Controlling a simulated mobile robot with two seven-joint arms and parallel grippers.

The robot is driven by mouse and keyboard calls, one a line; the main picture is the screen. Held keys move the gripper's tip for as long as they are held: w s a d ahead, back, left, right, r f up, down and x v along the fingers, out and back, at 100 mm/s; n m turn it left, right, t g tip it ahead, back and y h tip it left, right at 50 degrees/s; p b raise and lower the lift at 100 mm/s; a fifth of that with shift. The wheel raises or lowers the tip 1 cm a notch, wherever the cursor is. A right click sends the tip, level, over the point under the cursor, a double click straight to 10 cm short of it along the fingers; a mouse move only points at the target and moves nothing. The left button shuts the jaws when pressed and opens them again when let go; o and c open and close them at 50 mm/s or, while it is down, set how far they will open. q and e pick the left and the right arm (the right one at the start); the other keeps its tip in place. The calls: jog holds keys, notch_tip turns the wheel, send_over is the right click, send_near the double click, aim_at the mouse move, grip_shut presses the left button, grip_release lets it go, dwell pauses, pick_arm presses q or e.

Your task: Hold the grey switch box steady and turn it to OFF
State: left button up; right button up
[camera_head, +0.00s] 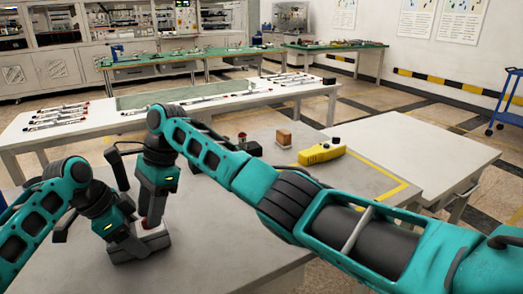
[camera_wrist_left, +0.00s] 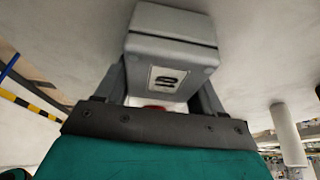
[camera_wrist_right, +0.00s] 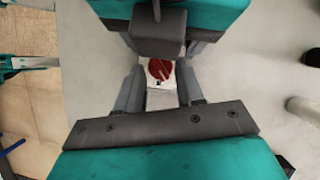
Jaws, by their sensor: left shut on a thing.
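The grey switch box (camera_head: 126,256) stands on the near table, with a pale top face and a red knob (camera_wrist_right: 160,69). My left gripper (camera_head: 138,243) is shut on the box, with a finger on either side of it in the left wrist view, where the box (camera_wrist_left: 171,60) fills the middle. My right gripper (camera_head: 151,222) points down over the box from above. In the right wrist view its fingers stand on either side of the red knob, with a small gap visible. The knob's marking is too small to read.
A yellow handheld device (camera_head: 321,152), a small brown block (camera_head: 284,137) and a red-topped dark item (camera_head: 242,138) sit farther back on the near table (camera_head: 225,235). A white table with several tools lies behind. My right arm crosses over the near table.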

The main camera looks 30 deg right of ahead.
jog(key=m, duration=0.1)
jog(key=m+t, duration=0.1)
jog(key=m, duration=0.1)
jog(key=shift+s, duration=0.25)
jog(key=v, duration=1.2)
jog(key=w+d+f+m+t, duration=0.1)
jog(key=w+d+f+t, duration=0.25)
jog(key=d, duration=0.25)
jog(key=w+d+f+t, duration=0.2)
jog(key=w+d, duration=0.3)
jog(key=d+f+t+h, duration=0.1)
jog(key=d, duration=0.4)
jog(key=w+d+f+t+h, duration=0.1)
jog(key=d+f+h, duration=0.1)
jog(key=d, duration=0.4)
jog(key=d+f+m+t+h, duration=0.1)
jog(key=d+f, duration=0.1)
jog(key=d, duration=0.4)
jog(key=shift+w+t, duration=0.25)
jog(key=shift+w, duration=0.05)
